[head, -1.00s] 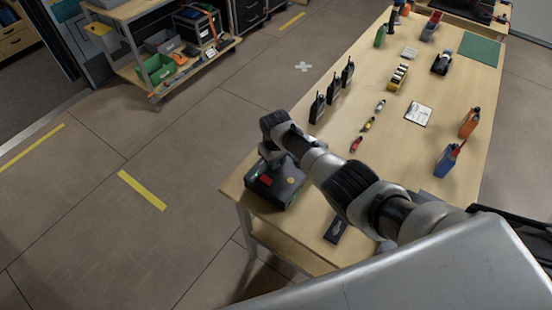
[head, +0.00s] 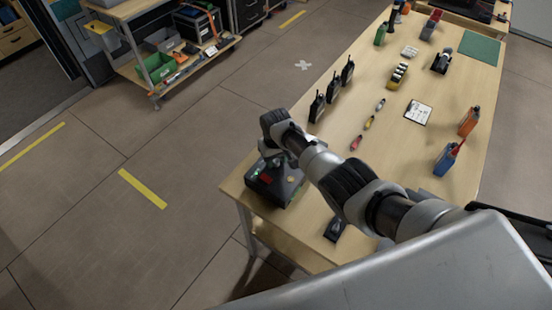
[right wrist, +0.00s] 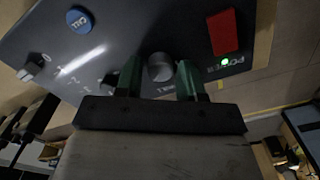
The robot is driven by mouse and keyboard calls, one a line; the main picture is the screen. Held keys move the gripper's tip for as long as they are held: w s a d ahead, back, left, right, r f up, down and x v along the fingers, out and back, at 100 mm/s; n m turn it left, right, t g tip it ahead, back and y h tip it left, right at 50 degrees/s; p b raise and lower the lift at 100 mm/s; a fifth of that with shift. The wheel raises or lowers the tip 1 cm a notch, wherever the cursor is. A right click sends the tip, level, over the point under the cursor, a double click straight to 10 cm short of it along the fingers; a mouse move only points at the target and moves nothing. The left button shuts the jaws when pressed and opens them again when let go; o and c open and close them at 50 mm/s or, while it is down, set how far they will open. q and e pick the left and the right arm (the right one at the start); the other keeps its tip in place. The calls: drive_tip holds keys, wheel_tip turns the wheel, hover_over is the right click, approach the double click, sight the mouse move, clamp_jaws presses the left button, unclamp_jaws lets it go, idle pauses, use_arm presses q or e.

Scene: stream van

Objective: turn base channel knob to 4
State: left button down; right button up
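The base unit (head: 282,192) is a dark box at the near-left corner of the wooden table. My left gripper is not in view.
Several black radios (head: 332,90) stand behind the base unit. A small dark item (head: 335,228) lies near the table's front edge. Open floor (head: 90,220) is at the left.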

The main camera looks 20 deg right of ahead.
sight(276, 161)
drive_tip(key=shift+o, duration=1.1)
drive_tip(key=shift+s, duration=0.1)
wheel_tip(276, 161, up, 11)
drive_tip(key=shift+p, duration=0.4)
drive_tip(key=shift+f, duration=0.2)
